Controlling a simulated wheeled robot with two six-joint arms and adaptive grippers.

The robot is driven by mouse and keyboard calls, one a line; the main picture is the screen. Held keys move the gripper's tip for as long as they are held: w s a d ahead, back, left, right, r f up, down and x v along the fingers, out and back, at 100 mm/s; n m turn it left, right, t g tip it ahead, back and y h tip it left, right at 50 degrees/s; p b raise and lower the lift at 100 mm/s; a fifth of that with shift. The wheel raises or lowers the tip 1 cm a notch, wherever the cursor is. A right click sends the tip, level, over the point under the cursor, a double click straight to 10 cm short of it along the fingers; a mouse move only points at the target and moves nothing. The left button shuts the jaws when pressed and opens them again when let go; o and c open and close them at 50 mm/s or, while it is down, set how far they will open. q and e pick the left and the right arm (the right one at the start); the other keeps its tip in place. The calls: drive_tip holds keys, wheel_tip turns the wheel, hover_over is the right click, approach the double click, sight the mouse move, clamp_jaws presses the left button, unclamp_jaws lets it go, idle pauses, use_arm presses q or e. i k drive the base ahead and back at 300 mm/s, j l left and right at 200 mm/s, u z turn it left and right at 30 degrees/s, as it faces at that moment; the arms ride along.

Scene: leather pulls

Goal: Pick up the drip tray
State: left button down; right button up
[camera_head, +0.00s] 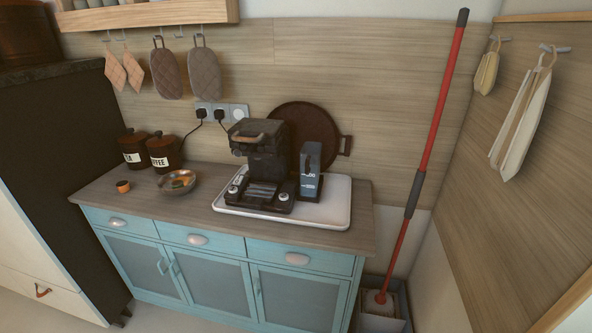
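A dark coffee machine (266,150) stands on a white tray (325,212) on the wooden counter. At the machine's foot, facing me, is a low dark base with a slatted grille, which looks like the drip tray (262,192). It sits under the machine's head. Light round knobs or dials show on either side of the grille. Where the drip tray ends and the machine's base begins is too small to tell. Neither of my grippers is in view.
A grey-blue water container (311,172) stands close right of the machine. A round dark pan (305,125) leans behind. A red-handled mop (421,160) stands right of the counter (362,210).

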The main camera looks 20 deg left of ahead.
sight(257, 194)
drive_tip(key=u, duration=1.1)
